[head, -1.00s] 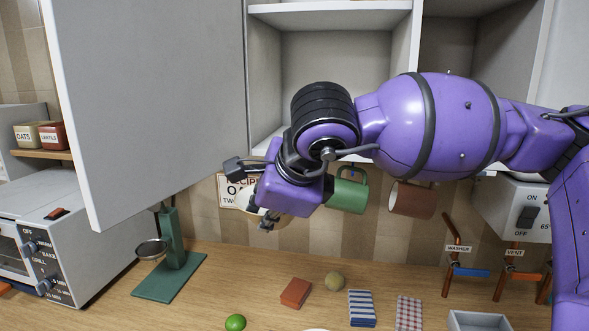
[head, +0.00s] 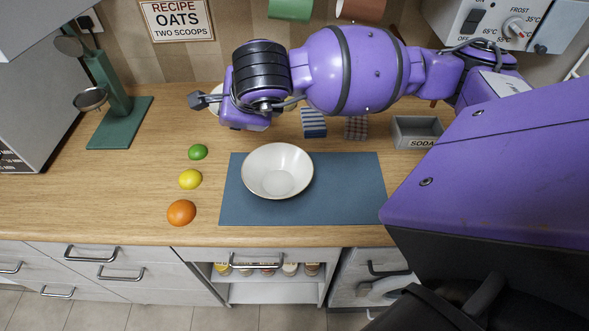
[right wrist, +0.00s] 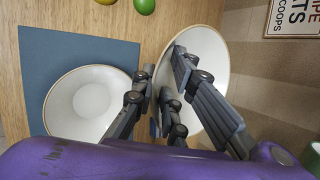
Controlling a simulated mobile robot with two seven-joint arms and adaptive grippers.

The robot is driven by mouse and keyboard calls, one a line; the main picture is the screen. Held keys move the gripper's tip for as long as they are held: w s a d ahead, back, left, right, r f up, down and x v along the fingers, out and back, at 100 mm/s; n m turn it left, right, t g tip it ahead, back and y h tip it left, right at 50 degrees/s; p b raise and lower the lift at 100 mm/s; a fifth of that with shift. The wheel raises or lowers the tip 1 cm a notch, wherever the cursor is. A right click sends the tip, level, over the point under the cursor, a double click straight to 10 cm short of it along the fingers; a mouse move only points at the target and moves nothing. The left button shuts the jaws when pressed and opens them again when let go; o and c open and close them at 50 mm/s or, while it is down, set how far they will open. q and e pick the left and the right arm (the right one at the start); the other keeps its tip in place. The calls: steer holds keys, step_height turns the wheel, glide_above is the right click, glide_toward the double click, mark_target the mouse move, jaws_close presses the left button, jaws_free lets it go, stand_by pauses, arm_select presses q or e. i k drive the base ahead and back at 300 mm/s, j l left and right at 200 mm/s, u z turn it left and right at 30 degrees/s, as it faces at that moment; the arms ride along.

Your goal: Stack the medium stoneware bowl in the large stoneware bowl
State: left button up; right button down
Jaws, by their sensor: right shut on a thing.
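The large stoneware bowl (head: 277,172), white inside with a thin brown rim, stands upright and empty on the blue-grey mat (head: 345,190). It also shows at the left of the right wrist view (right wrist: 88,97). My right gripper (right wrist: 165,75) is shut on the wall of the medium stoneware bowl (right wrist: 207,45), with one finger inside and one outside. In the head view my right gripper (head: 243,108) is behind the large bowl, toward the wall. It mostly hides the medium bowl there; only a pale edge (head: 216,92) shows. My left gripper is not in view.
A lime (head: 198,152), a lemon (head: 190,179) and an orange (head: 181,213) lie left of the mat. A green stand (head: 118,105) is at the left, and a grey SODA tray (head: 417,132) at the right. Mugs (head: 290,8) hang above. The mat's right part is clear.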

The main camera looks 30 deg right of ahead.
mark_target(281, 183)
steer(key=j+z, duration=0.2)
steer(key=z, duration=0.85)
steer(key=j+z, duration=0.3)
steer(key=k+l, duration=0.05)
